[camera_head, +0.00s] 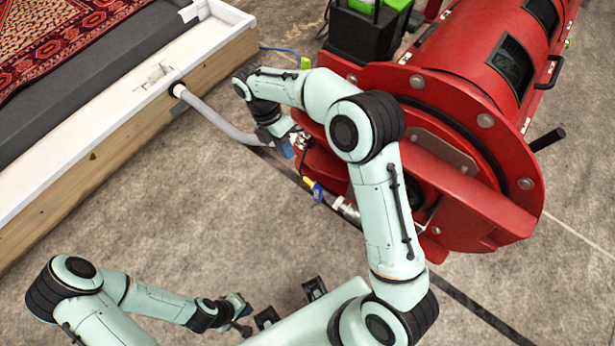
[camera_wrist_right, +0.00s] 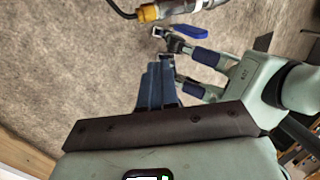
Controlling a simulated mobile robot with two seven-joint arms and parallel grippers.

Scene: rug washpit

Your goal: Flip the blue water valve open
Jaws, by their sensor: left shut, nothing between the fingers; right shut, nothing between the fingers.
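The blue water valve's lever (camera_head: 318,191) shows in the head view low beside the red machine, near a yellow fitting and a metal pipe. In the right wrist view the blue lever (camera_wrist_right: 187,32) lies just beyond the fingertips, toward the upper middle. My right gripper (camera_head: 284,148) is shut and empty, reaching down a short way up and left of the lever, apart from it. In the wrist view its dark fingers (camera_wrist_right: 158,85) are together. My left gripper (camera_head: 242,318) is shut and empty, low over the floor at lower left, far from the valve.
The red drum machine (camera_head: 470,120) stands close on the right. A white-lined, wood-sided pit (camera_head: 110,105) with a patterned rug (camera_head: 50,40) is at upper left. A grey hose (camera_head: 215,118) crosses from the pit toward the machine. The concrete floor between is clear.

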